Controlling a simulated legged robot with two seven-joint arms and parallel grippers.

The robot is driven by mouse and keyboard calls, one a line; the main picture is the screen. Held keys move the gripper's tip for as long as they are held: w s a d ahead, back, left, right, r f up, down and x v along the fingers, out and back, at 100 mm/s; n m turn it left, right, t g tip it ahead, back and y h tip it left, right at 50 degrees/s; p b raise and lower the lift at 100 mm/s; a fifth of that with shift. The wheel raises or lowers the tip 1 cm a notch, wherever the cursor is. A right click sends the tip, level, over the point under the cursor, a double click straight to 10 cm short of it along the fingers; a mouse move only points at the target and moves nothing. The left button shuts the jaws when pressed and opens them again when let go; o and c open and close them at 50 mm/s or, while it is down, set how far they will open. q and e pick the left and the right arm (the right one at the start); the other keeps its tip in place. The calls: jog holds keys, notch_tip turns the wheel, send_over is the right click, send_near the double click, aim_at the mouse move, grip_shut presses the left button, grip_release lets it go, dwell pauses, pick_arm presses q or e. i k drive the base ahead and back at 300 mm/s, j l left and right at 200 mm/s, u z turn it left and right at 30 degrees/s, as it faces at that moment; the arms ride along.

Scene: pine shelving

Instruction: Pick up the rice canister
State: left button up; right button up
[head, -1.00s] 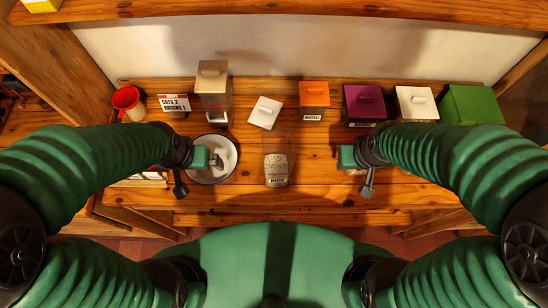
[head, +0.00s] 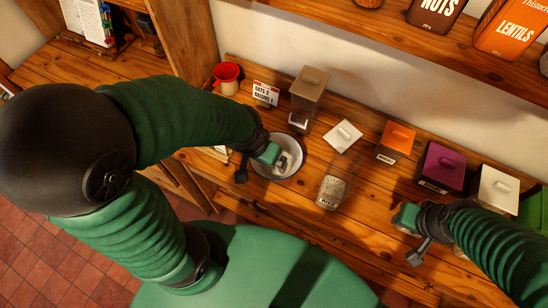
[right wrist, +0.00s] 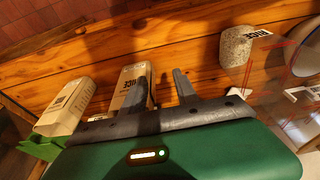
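The rice canister (head: 330,190) stands on the shelf board in the middle of the head view. Pale grain fills its bottom, and its clear walls seem to run up to a tilted white lid (head: 343,136). In the right wrist view its speckled grain (right wrist: 237,46) is at upper right, beside an upside-down RICE label. My right gripper (head: 403,216) is to its right, apart from it. In the right wrist view its fingers (right wrist: 165,95) look spread with nothing held. My left gripper (head: 279,158) is over the enamel bowl (head: 300,170); its fingertips are hard to make out.
A tall beige canister (head: 308,92), orange (head: 397,138), purple (head: 443,165) and white (head: 495,188) ones line the back. Cartons (right wrist: 132,85) lie ahead of my right fingers. An upper shelf overhangs the back.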

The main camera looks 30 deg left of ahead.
aim_at(341, 177)
jog(key=k+l+u, duration=0.2)
jog(key=u, duration=0.2)
jog(key=k+l+u, duration=0.5)
jog(key=u, duration=0.25)
